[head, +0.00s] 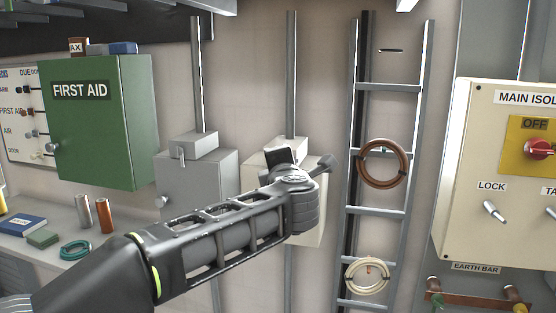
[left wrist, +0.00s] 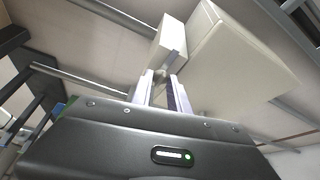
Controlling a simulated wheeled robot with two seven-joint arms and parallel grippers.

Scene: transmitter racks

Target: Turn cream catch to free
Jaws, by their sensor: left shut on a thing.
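The cream box (head: 309,232) hangs on the back wall, with a smaller cream housing (head: 262,157) on its top. In the left wrist view the large cream box (left wrist: 238,68) and small housing (left wrist: 172,40) are close ahead. My left gripper (left wrist: 161,88) is at the housing, its two fingers either side of a small catch (left wrist: 160,74) and shut on it. The catch's exact angle is hard to tell. My right gripper is not in view.
A similar grey box (head: 205,180) with its own catch stands to the left. A green first aid cabinet (head: 105,125) is further left. A ladder (head: 384,210) with hung cable coils is to the right, then the cream isolator panel (head: 470,140).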

